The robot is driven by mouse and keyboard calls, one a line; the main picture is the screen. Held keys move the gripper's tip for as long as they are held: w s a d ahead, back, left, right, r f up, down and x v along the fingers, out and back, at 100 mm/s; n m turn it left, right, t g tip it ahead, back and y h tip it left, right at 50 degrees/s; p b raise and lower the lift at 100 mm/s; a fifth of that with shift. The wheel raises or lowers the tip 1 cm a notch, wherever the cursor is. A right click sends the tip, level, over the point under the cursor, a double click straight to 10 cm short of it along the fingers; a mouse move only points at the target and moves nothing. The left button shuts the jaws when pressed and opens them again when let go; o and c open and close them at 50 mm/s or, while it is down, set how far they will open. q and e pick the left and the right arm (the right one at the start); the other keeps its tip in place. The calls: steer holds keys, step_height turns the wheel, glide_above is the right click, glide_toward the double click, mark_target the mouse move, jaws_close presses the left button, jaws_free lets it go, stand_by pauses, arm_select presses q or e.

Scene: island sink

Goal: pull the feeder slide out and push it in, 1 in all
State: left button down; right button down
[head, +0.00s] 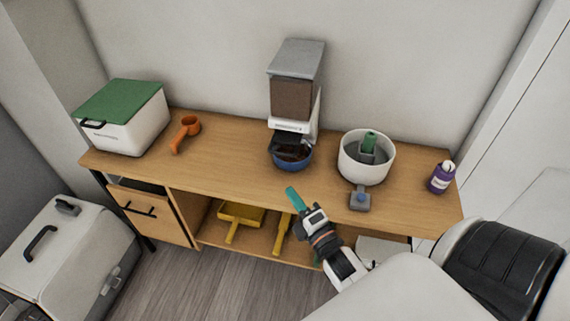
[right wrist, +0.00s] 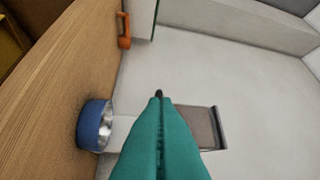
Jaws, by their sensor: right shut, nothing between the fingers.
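The feeder (head: 292,92) stands at the back middle of the wooden table, with a grey lid, a brown-filled hopper and a white lower body. Its slide (head: 288,126) seems to be the white front part below the hopper; how far out it sits I cannot tell. A blue bowl (head: 291,153) with dark contents stands under it. My right gripper (head: 291,191), with teal fingers, is shut and empty in front of the bowl, apart from the feeder. In the right wrist view its fingers (right wrist: 158,100) cover part of the feeder (right wrist: 202,126), beside the blue bowl (right wrist: 95,126). My left gripper is not in view.
A white pot (head: 348,160) with a green-handled tool stands right of the feeder, with a grey-blue item (head: 360,199) in front. A purple bottle (head: 441,178) is at the right end. An orange scoop (head: 186,132) and a green-lidded box (head: 131,134) are at left.

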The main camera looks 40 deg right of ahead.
mark_target(289, 154)
steer(key=w+d+r+p, duration=0.1)
steer(key=w+d+p, duration=0.1)
steer(key=w, duration=0.6)
steer(key=shift+w+d+r, duration=0.3)
steer(key=shift+d, duration=0.4)
steer(key=w+d+b, duration=0.1)
steer(key=w+d, duration=0.1)
steer(key=d, duration=0.1)
steer(key=shift+w+d, duration=0.1)
steer(key=shift+w, duration=0.25)
steer(key=shift+r, duration=0.25)
